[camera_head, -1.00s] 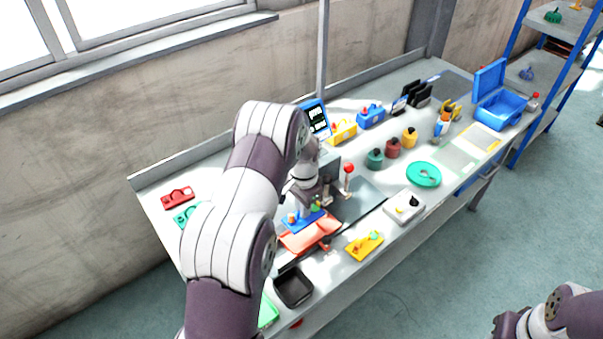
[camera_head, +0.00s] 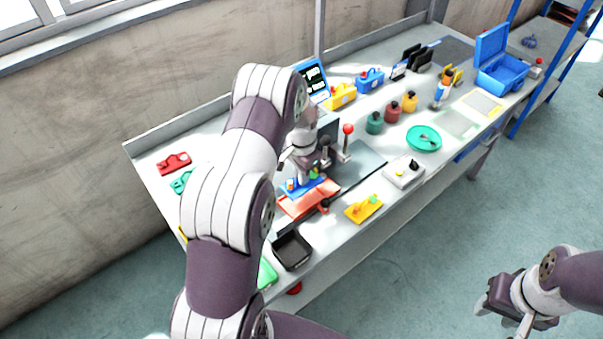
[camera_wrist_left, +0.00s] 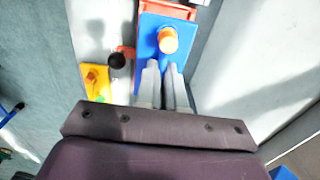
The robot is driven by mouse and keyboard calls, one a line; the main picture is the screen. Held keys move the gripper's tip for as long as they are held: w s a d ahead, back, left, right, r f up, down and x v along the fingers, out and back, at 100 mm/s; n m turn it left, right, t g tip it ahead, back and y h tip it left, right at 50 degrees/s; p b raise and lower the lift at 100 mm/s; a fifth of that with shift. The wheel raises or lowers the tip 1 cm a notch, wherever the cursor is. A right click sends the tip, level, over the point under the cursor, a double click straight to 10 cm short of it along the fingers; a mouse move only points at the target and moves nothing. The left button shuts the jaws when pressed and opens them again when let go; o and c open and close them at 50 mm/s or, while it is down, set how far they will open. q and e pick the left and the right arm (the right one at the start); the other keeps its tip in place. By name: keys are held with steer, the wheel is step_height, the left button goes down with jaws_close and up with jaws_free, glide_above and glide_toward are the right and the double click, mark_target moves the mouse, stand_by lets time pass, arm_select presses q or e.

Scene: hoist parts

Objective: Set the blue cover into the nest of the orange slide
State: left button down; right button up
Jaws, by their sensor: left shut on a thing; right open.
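The blue cover (camera_wrist_left: 152,34) is a flat blue plate with an orange knob on it. It also shows in the head view (camera_head: 309,191). My left gripper (camera_wrist_left: 165,68) is shut on the blue cover and holds it over the orange slide (camera_wrist_left: 180,11). The orange slide also shows in the head view (camera_head: 305,205), on the bench just in front of the cover. Its nest is hidden under the cover, and I cannot tell whether the cover touches it. My right gripper (camera_head: 501,322) is open and empty, off the bench over the floor at the lower right.
A red-knobbed lever (camera_head: 348,130) stands right behind the slide. A yellow part (camera_head: 363,208), a black tray (camera_head: 291,251) and a grey box (camera_head: 404,172) lie nearby. Red (camera_head: 174,163) and green pieces lie at the left.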

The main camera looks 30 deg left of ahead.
arm_select(q)
steer(key=shift+w+a+f, duration=0.25)
steer(key=shift+w+f, duration=0.05)
steer(key=shift+w, duration=0.1)
steer(key=shift+s+d+f, duration=0.1)
steer(key=shift+s+f, duration=0.05)
steer(key=shift+f, duration=0.05)
steer(key=shift+s+d+f+b, duration=0.1)
steer(key=shift+s+f+b, duration=0.1)
steer(key=shift+f+b, duration=0.65)
steer(key=shift+f, duration=0.45)
arm_select(e)
steer(key=shift+w+a+f, duration=0.1)
steer(key=shift+w+f, duration=0.05)
steer(key=shift+f, duration=0.3)
steer(key=shift+w+a+f, duration=0.1)
steer(key=shift+w+f, duration=0.05)
steer(key=shift+f, duration=0.3)
steer(key=shift+s+d, duration=0.1)
arm_select(q)
steer(key=shift+f, duration=0.2)
steer(key=shift+w+f+b, duration=0.1)
steer(key=shift+f+b, duration=0.75)
steer(key=shift+f, duration=0.1)
arm_select(e)
steer(key=shift+f, duration=0.85)
arm_select(q)
steer(key=shift+f, duration=0.1)
